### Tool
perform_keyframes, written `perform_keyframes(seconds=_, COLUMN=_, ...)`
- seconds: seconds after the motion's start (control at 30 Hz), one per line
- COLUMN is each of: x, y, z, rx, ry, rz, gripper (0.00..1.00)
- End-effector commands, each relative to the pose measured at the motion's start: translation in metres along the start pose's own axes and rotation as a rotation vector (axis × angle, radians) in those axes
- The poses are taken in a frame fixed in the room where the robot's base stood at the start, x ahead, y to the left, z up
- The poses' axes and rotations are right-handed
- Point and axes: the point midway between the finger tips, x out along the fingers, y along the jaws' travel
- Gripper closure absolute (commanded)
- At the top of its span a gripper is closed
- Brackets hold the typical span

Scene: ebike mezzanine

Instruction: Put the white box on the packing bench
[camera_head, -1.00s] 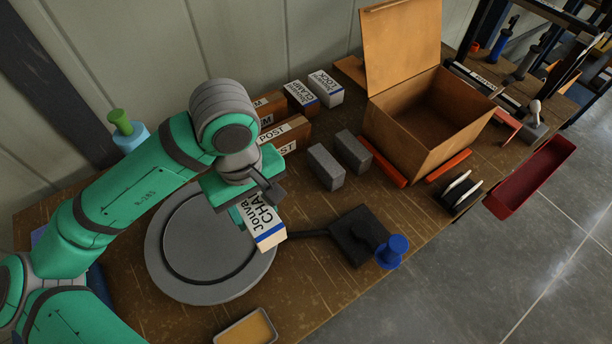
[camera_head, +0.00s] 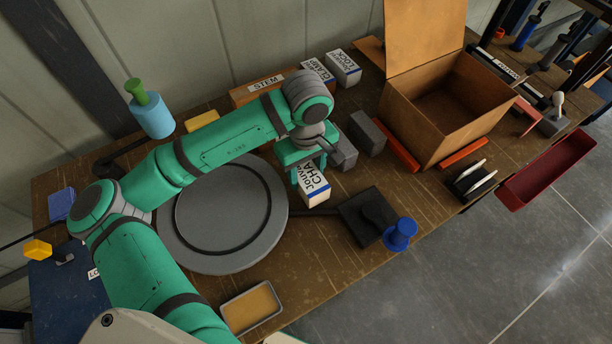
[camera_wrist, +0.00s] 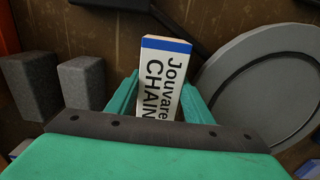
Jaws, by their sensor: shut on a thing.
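The white box (camera_head: 314,187) with a blue band and the words "Jouvare CHAIN" is in my gripper (camera_head: 306,172). In the wrist view the box (camera_wrist: 162,75) stands between the two green fingers (camera_wrist: 157,100), which are shut on it. In the head view it is beside the right edge of the round grey turntable, over the packing bench (camera_head: 295,240). I cannot tell whether its lower end touches the wood. My gripper hides the other end of the box.
An open cardboard box (camera_head: 430,130) stands to the right, with grey blocks (camera_head: 366,136) beside it. The grey turntable (camera_head: 225,225) is at left. A black plate with a blue knob (camera_head: 400,234) lies in front. More labelled boxes (camera_head: 343,68) stand at the back. Bare wood shows near the front.

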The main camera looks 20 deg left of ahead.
Motion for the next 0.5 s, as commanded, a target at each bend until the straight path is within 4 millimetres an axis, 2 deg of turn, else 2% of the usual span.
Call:
perform_keyframes(seconds=0.13, x=0.017, y=-0.001, z=0.000, rx=-0.001, ry=0.000, rz=-0.001, gripper=0.84)
perform_keyframes(seconds=0.5, x=0.021, y=-0.001, z=0.000, rx=-0.001, ry=0.000, rz=0.001, gripper=0.84)
